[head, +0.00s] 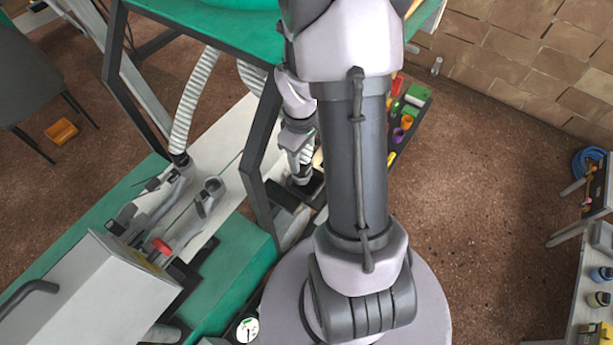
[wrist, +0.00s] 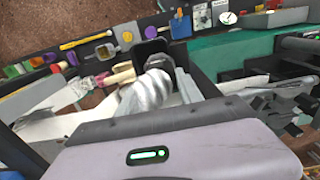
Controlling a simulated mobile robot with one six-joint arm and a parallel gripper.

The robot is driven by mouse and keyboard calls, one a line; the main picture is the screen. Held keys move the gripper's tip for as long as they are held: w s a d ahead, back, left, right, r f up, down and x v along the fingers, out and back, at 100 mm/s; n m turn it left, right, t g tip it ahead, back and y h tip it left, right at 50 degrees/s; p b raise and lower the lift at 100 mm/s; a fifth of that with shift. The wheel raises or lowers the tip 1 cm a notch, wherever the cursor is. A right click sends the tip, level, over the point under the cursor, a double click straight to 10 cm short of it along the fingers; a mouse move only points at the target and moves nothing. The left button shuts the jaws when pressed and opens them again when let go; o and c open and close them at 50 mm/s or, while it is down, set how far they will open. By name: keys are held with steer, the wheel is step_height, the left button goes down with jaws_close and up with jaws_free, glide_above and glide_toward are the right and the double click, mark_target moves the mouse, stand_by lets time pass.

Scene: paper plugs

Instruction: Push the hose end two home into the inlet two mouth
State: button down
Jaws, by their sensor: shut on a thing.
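My gripper (head: 302,152) shows in the head view behind the table frame, left of my arm. It is shut on hose end two, a ribbed whitish hose with a dark cuff (head: 299,180). In the wrist view the ribbed hose (wrist: 152,90) lies between the grey fingers, with the dark cuff (wrist: 152,48) beyond them. A grey upright pipe with an open mouth (head: 213,186), which looks like inlet two, stands on the machine to the left. The hose end is apart from it, to its right. Another hose (head: 194,95) meets the neighbouring inlet (head: 180,160).
A dark table frame leg (head: 259,150) stands between the gripper and the inlets. A tray of coloured parts (head: 405,120) lies behind my arm. A grey box (head: 125,285) with a handle stands at lower left. A red knob (head: 161,246) sits near the pipes.

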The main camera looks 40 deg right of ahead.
steer(key=s+a+b, duration=0.3)
steer(key=a, duration=1.1)
steer(key=shift+a, duration=0.4)
steer(key=shift+w, duration=0.1)
steer(key=w+a+p, duration=0.1)
steer(key=w+a, duration=0.1)
steer(key=w, duration=0.8)
steer(key=w+a+p, duration=0.1)
steer(key=w+a, duration=0.1)
steer(key=w, duration=0.9)
steer(key=shift+p, duration=0.4)
steer(key=shift+f+b, duration=2.45)
steer(key=shift+f, duration=0.5)
steer(key=c, duration=0.7)
jaws_free()
steer(key=shift+r+p, duration=1.4)
steer(key=shift+r, duration=0.65)
